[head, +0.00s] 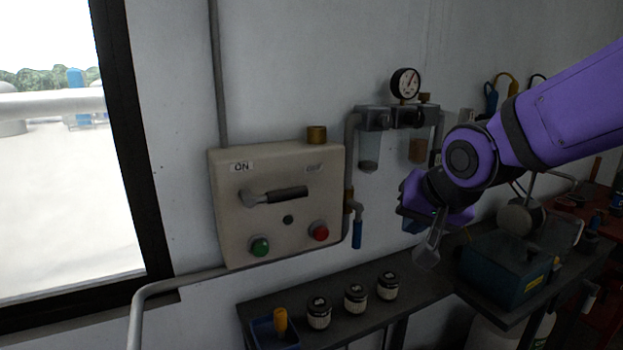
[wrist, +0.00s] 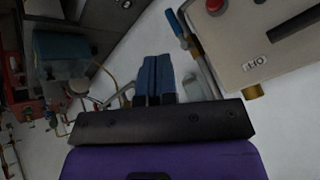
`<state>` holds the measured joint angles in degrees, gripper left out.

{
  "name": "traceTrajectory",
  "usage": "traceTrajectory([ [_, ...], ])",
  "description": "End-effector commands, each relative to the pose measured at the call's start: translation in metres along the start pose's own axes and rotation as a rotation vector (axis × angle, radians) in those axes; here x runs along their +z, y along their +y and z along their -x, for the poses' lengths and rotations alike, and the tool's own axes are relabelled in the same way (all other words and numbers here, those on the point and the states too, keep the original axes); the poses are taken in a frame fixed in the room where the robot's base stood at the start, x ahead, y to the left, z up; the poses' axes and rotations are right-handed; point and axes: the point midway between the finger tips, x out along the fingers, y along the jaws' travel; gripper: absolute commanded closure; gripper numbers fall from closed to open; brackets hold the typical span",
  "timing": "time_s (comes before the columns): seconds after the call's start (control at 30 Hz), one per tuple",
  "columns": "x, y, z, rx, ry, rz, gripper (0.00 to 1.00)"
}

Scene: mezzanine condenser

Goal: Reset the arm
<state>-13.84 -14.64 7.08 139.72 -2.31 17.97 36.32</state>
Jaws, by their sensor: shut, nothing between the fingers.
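In the wrist view the two closed fingers (wrist: 157,68) stick up from the dark bar at the middle. My arm comes in from the right edge and hides part of the wall behind it.
A beige switch panel (head: 270,225) with a lever (head: 278,195) and green and red buttons is on the wall at left. A gauge (head: 405,83) sits above the filter units. Several jars (head: 355,298) and a teal box (head: 505,268) stand on the bench. Open space lies before the panel.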

Motion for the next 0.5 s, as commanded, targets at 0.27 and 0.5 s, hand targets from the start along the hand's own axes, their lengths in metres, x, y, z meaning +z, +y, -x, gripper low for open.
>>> traceTrajectory([
  [0.27, 0.013, 0.073, 0.081, 0.124, -0.029, 0.121, 1.0],
  [0.5, 0.046, 0.119, 0.136, 0.184, -0.091, 0.215, 1.0],
])
